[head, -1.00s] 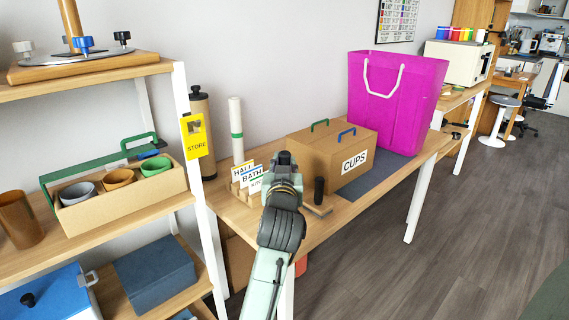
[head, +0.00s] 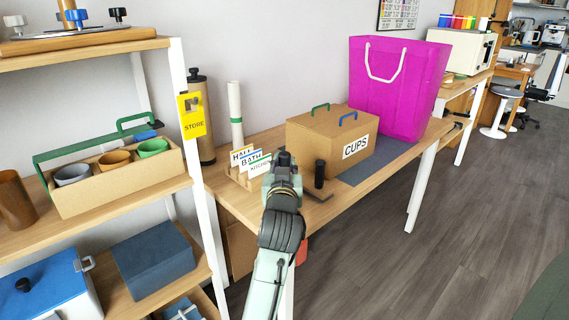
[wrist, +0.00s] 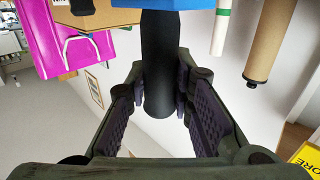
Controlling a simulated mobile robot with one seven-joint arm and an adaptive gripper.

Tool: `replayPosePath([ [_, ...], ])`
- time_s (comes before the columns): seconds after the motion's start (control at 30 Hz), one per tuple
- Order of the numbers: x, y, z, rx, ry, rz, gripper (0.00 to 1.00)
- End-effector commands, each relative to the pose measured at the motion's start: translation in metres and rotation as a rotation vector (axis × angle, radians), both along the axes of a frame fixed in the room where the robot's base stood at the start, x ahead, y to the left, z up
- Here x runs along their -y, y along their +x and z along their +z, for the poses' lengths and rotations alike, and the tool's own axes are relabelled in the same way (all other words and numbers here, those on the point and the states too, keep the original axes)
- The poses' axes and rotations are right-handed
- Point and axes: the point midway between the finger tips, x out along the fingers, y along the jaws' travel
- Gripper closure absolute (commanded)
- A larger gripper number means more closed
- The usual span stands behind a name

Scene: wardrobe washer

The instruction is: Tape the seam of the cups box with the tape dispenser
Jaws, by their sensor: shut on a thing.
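The cups box (head: 318,135) is a brown carton with a CUPS label, standing on the table with a green and a blue handle on top. In the wrist view, which is upside down, part of the box (wrist: 105,15) shows at upper left. My gripper (wrist: 160,100) is shut on an upright black handle (wrist: 160,55) joined to a blue body (wrist: 195,4), apparently the tape dispenser. In the head view my gripper (head: 284,158) is left of the box, near its front left corner, and hides the held thing. The rest of the blue body is cut off.
A black cylinder (head: 319,173) on a flat base stands before the box. A rack of room cards (head: 250,165) is left of my gripper. A magenta bag (head: 395,90) stands behind right. A shelf with a cup carton (head: 120,190) is at left. Floor at right is clear.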

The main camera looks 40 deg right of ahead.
Motion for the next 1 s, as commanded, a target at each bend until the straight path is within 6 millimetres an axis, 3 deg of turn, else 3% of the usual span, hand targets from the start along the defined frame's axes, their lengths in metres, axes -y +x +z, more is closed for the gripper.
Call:
replayPosePath([
  [0.3, -0.0003, -0.0002, 0.0007, 0.004, -0.003, 0.000, 1.00],
  [0.33, -0.0003, -0.0002, 0.0006, 0.004, -0.003, 0.000, 0.78],
  [0.67, -0.0001, -0.0001, -0.0006, 0.002, -0.001, 0.000, 0.56],
  [1.0, -0.0012, -0.0017, -0.0026, -0.002, 0.001, 0.000, 0.55],
])
